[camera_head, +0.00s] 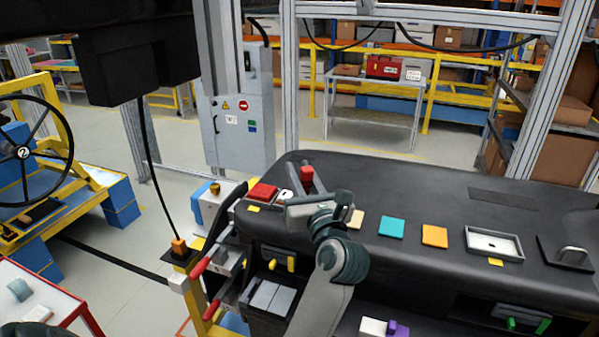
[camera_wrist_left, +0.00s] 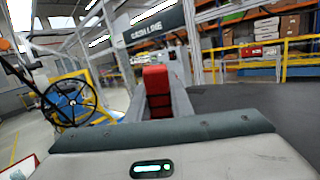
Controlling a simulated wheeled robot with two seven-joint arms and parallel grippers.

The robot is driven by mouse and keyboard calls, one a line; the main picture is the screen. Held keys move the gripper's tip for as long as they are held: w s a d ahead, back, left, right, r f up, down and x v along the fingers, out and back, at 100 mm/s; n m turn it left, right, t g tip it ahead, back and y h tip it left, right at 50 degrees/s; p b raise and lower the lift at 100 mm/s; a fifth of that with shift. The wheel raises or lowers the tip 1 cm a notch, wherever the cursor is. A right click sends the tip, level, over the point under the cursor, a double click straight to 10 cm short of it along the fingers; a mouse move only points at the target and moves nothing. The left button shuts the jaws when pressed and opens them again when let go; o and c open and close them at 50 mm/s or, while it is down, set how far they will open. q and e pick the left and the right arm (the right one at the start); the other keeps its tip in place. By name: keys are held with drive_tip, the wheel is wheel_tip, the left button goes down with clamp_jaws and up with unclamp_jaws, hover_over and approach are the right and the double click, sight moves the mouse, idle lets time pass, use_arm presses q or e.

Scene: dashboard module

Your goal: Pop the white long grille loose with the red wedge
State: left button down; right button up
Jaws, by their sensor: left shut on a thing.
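My left gripper (camera_head: 306,186) is shut on the red wedge (camera_head: 307,175) and holds it up at the left end of the black dashboard. In the left wrist view the red wedge (camera_wrist_left: 157,90) stands upright between the two grey fingers (camera_wrist_left: 156,105). I cannot clearly make out the white long grille. A pale two-part panel (camera_head: 269,298) sits in a recess of the dashboard's front left, but I cannot tell if it is the grille. My gripper and forearm hide part of the dashboard's left end. My right gripper is out of view.
The black dashboard (camera_head: 430,190) carries a red piece (camera_head: 262,193), a cream tile (camera_head: 356,218), a teal tile (camera_head: 391,227), an orange tile (camera_head: 434,236) and a white-floored tray (camera_head: 494,244). Red-handled levers (camera_head: 200,268) stand at its left.

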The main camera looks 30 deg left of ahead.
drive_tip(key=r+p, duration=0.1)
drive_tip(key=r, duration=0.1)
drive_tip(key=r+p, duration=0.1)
drive_tip(key=p, duration=0.1)
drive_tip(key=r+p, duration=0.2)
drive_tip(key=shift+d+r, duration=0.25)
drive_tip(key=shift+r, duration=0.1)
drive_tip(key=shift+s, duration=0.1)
idle(0.5)
